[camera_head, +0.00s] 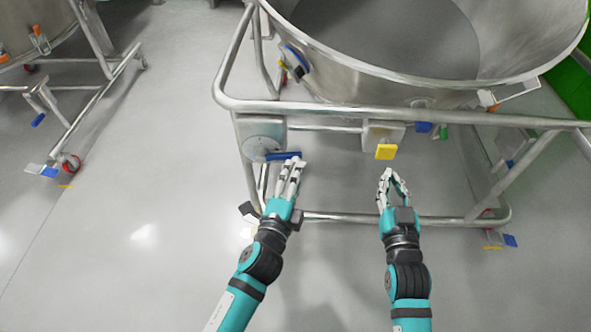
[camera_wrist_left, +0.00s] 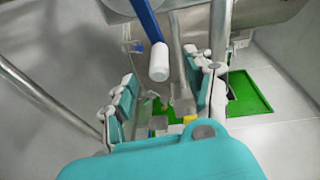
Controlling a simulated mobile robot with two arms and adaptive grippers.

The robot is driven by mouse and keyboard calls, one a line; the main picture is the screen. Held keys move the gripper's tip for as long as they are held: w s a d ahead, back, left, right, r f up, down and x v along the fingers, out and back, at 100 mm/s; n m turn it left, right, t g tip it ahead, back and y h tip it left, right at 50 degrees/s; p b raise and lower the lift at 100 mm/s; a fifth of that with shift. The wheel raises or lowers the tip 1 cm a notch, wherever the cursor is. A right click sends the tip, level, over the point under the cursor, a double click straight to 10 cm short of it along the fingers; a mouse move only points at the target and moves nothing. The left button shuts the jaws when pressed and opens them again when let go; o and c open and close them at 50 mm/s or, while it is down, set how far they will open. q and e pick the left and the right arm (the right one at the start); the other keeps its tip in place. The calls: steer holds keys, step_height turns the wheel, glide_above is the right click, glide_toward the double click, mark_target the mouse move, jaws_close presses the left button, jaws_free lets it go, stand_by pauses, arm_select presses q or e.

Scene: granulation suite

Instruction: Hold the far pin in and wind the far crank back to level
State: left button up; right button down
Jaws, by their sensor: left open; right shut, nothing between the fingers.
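A blue crank lever (camera_head: 283,155) comes off a round steel plate (camera_head: 262,141) on the left of the tubular frame and lies close to level. My left gripper (camera_head: 293,163) is open at the lever's free end. In the left wrist view, a blue bar (camera_wrist_left: 146,20) with a white end grip (camera_wrist_left: 159,62) shows between my spread fingers, with gaps on both sides. A yellow knob (camera_head: 385,152) sits on a bracket right of the crank. My right gripper (camera_head: 388,173) is shut and empty just below it, apart from it. I cannot tell which pin is the far one.
A large steel bowl (camera_head: 430,85) rests above the frame, whose top rail (camera_head: 340,110) crosses over the crank and knob. Blue (camera_head: 424,127) and green (camera_head: 443,132) parts sit further right. Another wheeled frame (camera_head: 88,87) stands at left. The floor between is clear.

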arm_select(q)
steer(key=s, duration=0.6)
steer(key=shift+s, duration=0.35)
